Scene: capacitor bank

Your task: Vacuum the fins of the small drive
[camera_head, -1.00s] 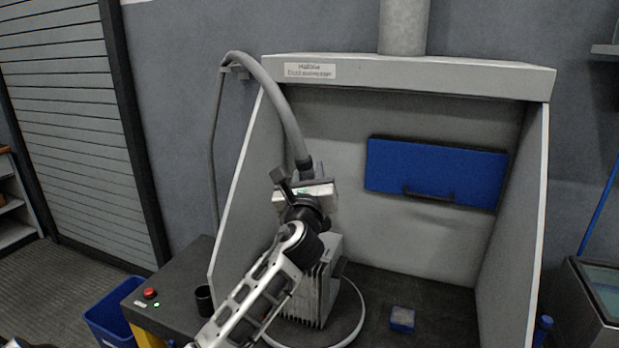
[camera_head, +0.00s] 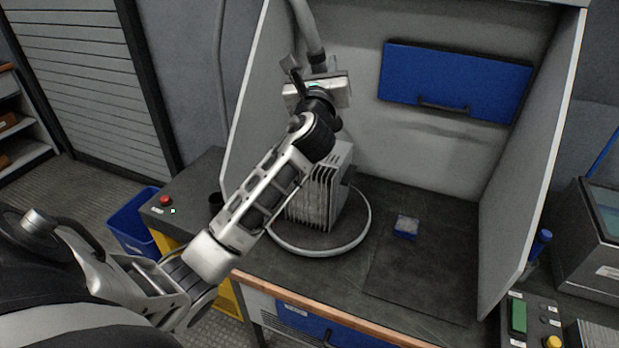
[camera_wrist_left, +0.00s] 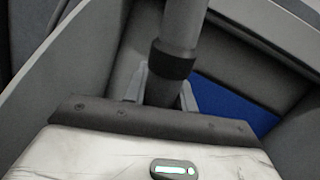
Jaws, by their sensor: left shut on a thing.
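The small drive (camera_head: 325,190), a grey box with vertical fins on its front, stands on a round turntable with a pale rim (camera_head: 318,249) inside the booth. My left arm reaches in front of it and partly hides it. My left gripper is above the drive in the head view (camera_head: 318,72), shut on the vacuum hose. The grey hose (camera_head: 305,28) with its dark collar rises from the gripper. In the left wrist view the hose (camera_wrist_left: 183,25) and collar sit between the fingers (camera_wrist_left: 165,85). The hose's lower end is hidden. My right gripper is out of view.
A blue brush-like block (camera_head: 406,227) lies on a dark mat (camera_head: 420,275) right of the turntable. The booth's right wall (camera_head: 535,150) bounds the space. A blue panel (camera_head: 455,82) hangs on the back wall.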

